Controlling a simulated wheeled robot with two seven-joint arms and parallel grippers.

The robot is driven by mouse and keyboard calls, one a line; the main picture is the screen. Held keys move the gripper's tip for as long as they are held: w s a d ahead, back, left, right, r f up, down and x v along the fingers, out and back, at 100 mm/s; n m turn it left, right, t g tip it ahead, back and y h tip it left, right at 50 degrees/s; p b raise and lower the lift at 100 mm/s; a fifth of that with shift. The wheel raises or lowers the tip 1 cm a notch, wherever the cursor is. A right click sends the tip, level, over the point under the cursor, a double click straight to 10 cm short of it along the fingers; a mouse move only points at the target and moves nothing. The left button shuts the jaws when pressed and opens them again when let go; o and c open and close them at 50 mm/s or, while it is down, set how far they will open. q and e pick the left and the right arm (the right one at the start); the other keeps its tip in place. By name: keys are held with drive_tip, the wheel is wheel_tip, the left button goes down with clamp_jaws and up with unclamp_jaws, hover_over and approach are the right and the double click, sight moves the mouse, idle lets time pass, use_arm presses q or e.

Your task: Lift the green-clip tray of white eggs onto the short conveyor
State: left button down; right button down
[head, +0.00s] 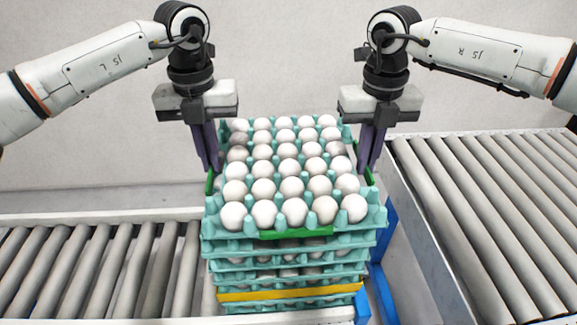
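The top teal tray (379,218) is full of white eggs (289,187) and sits level on a stack of similar trays. Green clips show at its front edge (296,234), left side (210,182) and right side (368,177). My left gripper (214,168) points down at the tray's left edge. My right gripper (366,168) points down at its right edge. Both sets of purple fingers are close together beside the side clips. I cannot tell whether they grip the tray or only stand beside it.
A roller conveyor (95,270) lies to the left of the stack and another (475,215) to the right. I cannot tell which is the short one. Both look empty. Lower trays (230,267) include one with a yellow band (290,293). A blue frame (386,250) stands beside the stack.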

use_arm(q)
drive_tip(key=shift+r, duration=0.1)
idle(0.7)
drive_tip(key=shift+w+r, duration=0.2)
drive_tip(key=shift+r, duration=0.05)
use_arm(e)
drive_tip(key=shift+w+r, duration=0.2)
drive_tip(key=shift+r, duration=0.1)
